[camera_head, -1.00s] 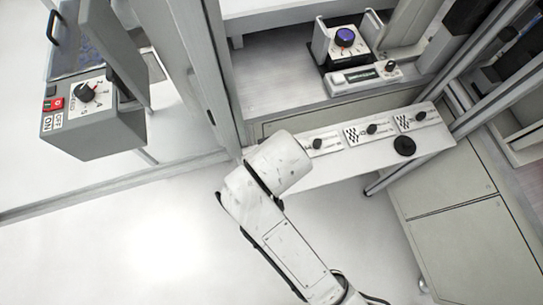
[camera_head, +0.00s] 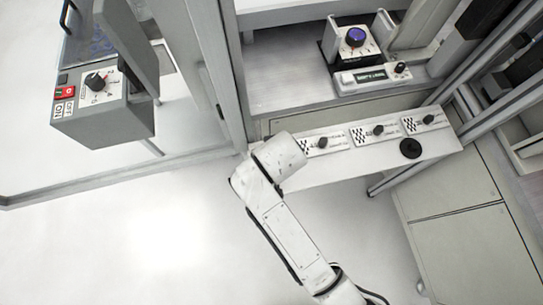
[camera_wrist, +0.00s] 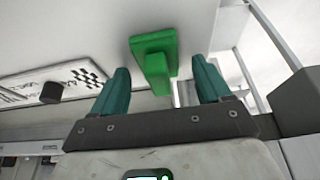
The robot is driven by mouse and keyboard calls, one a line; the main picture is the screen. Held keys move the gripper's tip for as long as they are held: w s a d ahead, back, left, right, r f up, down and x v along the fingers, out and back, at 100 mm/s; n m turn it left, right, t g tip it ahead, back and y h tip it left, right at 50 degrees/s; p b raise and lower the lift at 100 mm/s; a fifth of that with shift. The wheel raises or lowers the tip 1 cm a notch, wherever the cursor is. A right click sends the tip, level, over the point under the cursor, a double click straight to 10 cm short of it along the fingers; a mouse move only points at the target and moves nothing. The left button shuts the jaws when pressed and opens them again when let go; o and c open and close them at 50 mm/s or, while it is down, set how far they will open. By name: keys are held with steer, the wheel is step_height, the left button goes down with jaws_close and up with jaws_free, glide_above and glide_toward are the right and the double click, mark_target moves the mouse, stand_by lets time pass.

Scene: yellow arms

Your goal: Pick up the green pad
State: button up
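The green pad (camera_wrist: 154,56) is a bright green block with a wider top plate and a narrower part toward me. In the wrist view it is at the upper middle, against a pale surface. My gripper (camera_wrist: 160,66) has two teal fingers spread wide, one on each side of the pad in the picture. A gap shows on both sides and the fingers hold nothing. I cannot tell how far beyond the fingertips the pad is. In the head view my own arm hides the gripper, and the pad is not visible.
A white shelf (camera_head: 330,171) carries several black knobs on checkered plates and a black disc (camera_head: 411,148). Behind it stands a device with a purple knob (camera_head: 355,37). A grey control box (camera_head: 100,113) hangs left by a metal post (camera_head: 222,70). The lower-left floor is clear.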

steer(key=c, duration=1.1)
steer(key=shift+r, duration=0.1)
steer(key=shift+r, duration=0.6)
steer(key=s+d+r, duration=0.1)
steer(key=s+r, duration=0.3)
steer(key=s+d+r+b, duration=0.1)
steer(key=s+r, duration=0.2)
steer(key=s, duration=0.2)
steer(key=s+d+r, duration=0.1)
steer(key=s+r, duration=0.3)
steer(key=shift+s+d+r, duration=0.25)
steer(key=shift+d+r, duration=0.05)
steer(key=shift+d, duration=0.1)
